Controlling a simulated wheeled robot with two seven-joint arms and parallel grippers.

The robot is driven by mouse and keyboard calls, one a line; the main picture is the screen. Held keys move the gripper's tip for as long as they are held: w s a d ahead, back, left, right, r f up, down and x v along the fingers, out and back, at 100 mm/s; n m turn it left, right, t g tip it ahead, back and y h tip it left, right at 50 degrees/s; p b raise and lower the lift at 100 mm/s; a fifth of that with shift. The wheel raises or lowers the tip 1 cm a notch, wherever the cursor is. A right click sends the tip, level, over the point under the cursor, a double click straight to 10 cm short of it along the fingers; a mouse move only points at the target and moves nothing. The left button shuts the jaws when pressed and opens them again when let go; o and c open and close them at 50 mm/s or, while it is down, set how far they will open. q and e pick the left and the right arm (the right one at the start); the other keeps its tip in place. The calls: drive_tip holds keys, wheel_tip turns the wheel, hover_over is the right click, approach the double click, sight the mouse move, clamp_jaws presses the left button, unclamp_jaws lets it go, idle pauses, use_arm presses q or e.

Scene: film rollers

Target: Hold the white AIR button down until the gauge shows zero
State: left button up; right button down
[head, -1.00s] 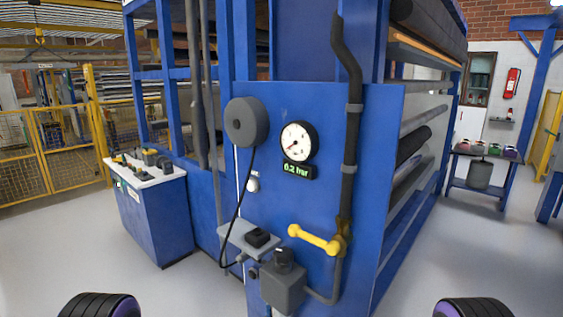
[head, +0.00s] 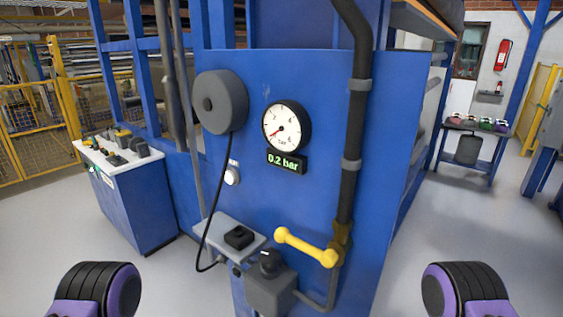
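The white AIR button (head: 232,176) sits on the blue machine panel (head: 330,200), below the round grey reel and left of the gauge. A small label above it is hard to read. The round white gauge (head: 283,128) has a red needle pointing to the lower left, near the low end of its scale. The display (head: 287,162) under it reads 0.2 bar in green. Only purple and black parts of my two arms show at the bottom left and bottom right. Neither gripper is in view, and nothing touches the button.
A yellow lever (head: 305,247) juts out low on the panel, beside a thick black pipe (head: 358,120). A grey shelf (head: 225,236) with a black box and a hanging cable is below the button. A blue control cabinet (head: 135,210) stands left. Floor is open on both sides.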

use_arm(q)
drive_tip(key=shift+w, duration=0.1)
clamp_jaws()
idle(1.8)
